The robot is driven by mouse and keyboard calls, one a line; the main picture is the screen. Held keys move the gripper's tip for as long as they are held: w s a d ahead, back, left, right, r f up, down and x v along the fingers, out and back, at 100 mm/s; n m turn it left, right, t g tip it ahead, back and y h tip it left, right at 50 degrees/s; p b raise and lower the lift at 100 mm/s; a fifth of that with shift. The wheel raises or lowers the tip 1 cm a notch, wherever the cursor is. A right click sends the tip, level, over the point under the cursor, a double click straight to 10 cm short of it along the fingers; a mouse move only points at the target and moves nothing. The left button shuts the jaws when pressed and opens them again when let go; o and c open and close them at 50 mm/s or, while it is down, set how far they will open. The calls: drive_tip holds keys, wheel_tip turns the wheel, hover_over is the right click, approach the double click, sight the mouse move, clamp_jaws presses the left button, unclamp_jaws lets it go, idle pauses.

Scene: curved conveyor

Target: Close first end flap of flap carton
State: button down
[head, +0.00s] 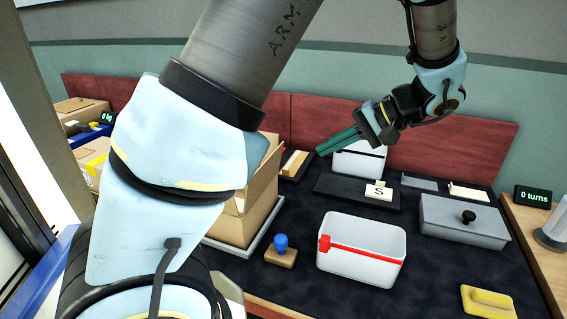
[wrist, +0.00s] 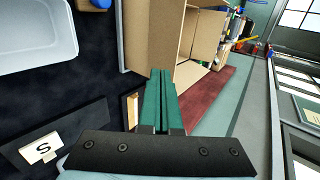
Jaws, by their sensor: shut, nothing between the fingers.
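The flap carton (head: 236,230) is an open brown cardboard box at the middle left of the head view, largely hidden behind my arm. A tall flap (head: 264,180) stands up on its right side. In the wrist view the carton (wrist: 152,35) shows at the top centre, with its brown panels standing open. My gripper (head: 320,149) has long green fingers, which are shut and empty. They are in the air to the right of the carton and above the table, pointing left. In the wrist view the fingertips (wrist: 160,72) overlap the carton's near edge; I cannot tell whether they touch.
A white bin with a red strap (head: 372,262), a blue-knobbed stamp (head: 281,248) and a grey lidded box (head: 462,220) stand on the dark mat. A card marked S (head: 378,190) sits on a black tray. A low red panel (head: 460,150) runs behind.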

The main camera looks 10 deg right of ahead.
drive_tip(key=p, duration=0.4)
approach(267, 164)
drive_tip(key=x, duration=0.5)
drive_tip(key=shift+s+d+f, duration=0.1)
drive_tip(key=shift+d+f, duration=0.1)
drive_tip(key=shift+f, duration=0.05)
drive_tip(key=shift+w+a+f+p, duration=0.1)
drive_tip(key=shift+w+a+p, duration=0.2)
drive_tip(key=shift+a, duration=0.2)
